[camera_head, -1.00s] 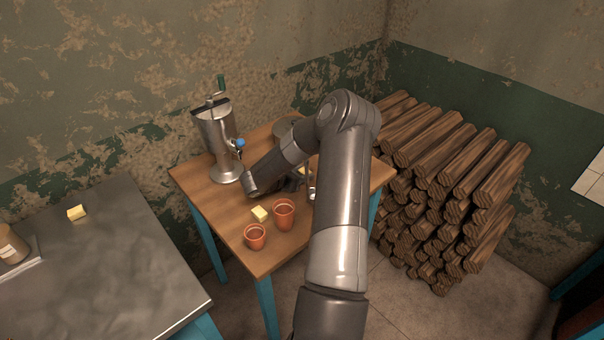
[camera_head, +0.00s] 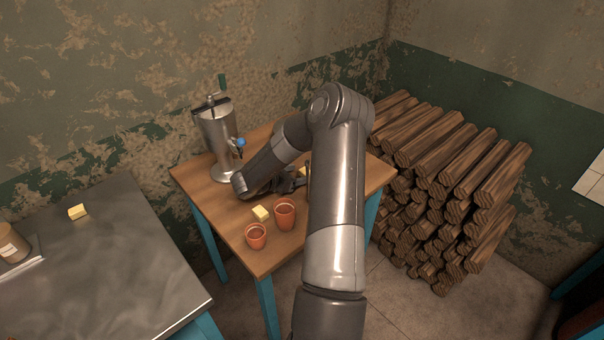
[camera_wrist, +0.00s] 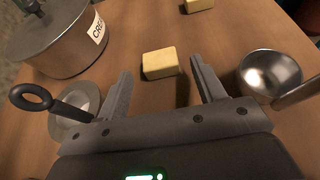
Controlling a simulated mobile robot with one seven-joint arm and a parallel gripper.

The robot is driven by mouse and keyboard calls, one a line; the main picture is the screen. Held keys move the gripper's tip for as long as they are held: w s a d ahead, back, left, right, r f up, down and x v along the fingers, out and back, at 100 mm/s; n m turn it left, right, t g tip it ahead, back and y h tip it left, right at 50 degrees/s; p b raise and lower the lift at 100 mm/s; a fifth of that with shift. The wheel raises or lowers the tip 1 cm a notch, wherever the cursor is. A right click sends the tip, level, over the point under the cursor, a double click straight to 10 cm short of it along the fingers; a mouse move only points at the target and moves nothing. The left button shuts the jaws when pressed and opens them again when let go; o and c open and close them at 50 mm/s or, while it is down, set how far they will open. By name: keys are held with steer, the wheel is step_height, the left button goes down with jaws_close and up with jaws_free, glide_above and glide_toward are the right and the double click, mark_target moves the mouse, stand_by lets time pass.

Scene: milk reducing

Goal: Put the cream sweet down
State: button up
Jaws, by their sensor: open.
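A pale yellow block, which looks like the cream sweet (camera_wrist: 160,64), lies on the wooden table in the wrist view. My gripper (camera_wrist: 158,76) is open, with a finger on each side of the block near the fingertips; both fingers look clear of it. A second yellow block (camera_wrist: 199,5) shows at the top edge of the wrist view. In the head view one yellow block (camera_head: 261,214) lies by the clay cups, and another (camera_head: 302,172) is partly hidden by my arm. My gripper is mostly hidden there.
A metal pot with a partly visible label (camera_wrist: 62,42), a small dish (camera_wrist: 72,118) and a steel ladle bowl (camera_wrist: 270,74) flank my gripper. Two clay cups (camera_head: 285,215) (camera_head: 256,237) and a metal separator (camera_head: 218,140) stand on the table. Another yellow block (camera_head: 78,211) lies on the metal table.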

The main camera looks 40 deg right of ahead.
steer(key=v, duration=0.8)
steer(key=shift+a+r, duration=0.15)
steer(key=shift+a, duration=0.15)
